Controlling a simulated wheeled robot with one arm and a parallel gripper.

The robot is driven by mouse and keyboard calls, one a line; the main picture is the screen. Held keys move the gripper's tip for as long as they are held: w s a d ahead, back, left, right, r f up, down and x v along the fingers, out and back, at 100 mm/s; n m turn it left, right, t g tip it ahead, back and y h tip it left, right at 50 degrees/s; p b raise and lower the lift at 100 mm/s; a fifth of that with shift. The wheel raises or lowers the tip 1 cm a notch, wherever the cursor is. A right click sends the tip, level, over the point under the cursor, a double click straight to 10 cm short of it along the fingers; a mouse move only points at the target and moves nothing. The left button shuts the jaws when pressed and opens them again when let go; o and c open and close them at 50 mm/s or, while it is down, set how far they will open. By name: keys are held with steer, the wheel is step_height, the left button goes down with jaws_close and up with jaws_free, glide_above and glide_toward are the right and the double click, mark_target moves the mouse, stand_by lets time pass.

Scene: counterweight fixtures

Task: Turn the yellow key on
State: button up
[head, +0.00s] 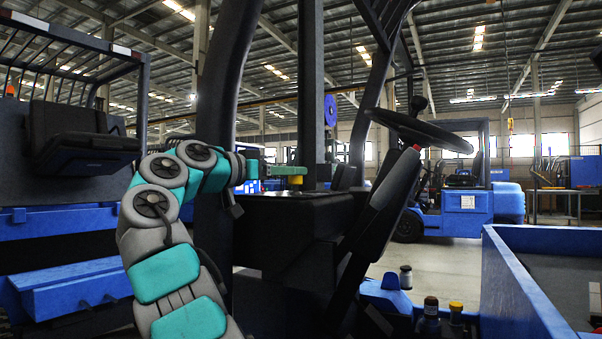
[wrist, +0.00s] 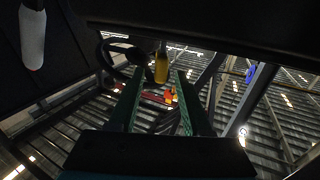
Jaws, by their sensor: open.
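A yellow key (wrist: 161,66) hangs into the upper middle of the wrist view, below a dark panel edge. My gripper (wrist: 159,76) is open, with one green finger on each side of the key. Gaps show between the key and both fingers, and I cannot tell whether the key is at fingertip depth. In the head view my gripper (head: 300,175) is over the dark console (head: 295,205), beside a black post.
A steering wheel (head: 422,128) and a dark slanted lever or armrest (head: 388,210) stand right of the console. Small bottles (head: 431,307) stand low at the front. A blue-walled bin (head: 515,285) is at right. Another blue vehicle (head: 455,205) is behind.

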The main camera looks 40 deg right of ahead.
steer(key=shift+a, duration=1.35)
steer(key=shift+a, duration=0.4)
steer(key=d, duration=0.2)
steer(key=d+f, duration=0.1)
steer(key=d, duration=0.1)
steer(key=shift+f+p, duration=0.1)
steer(key=shift+p, duration=0.2)
steer(key=shift+c, duration=0.4)
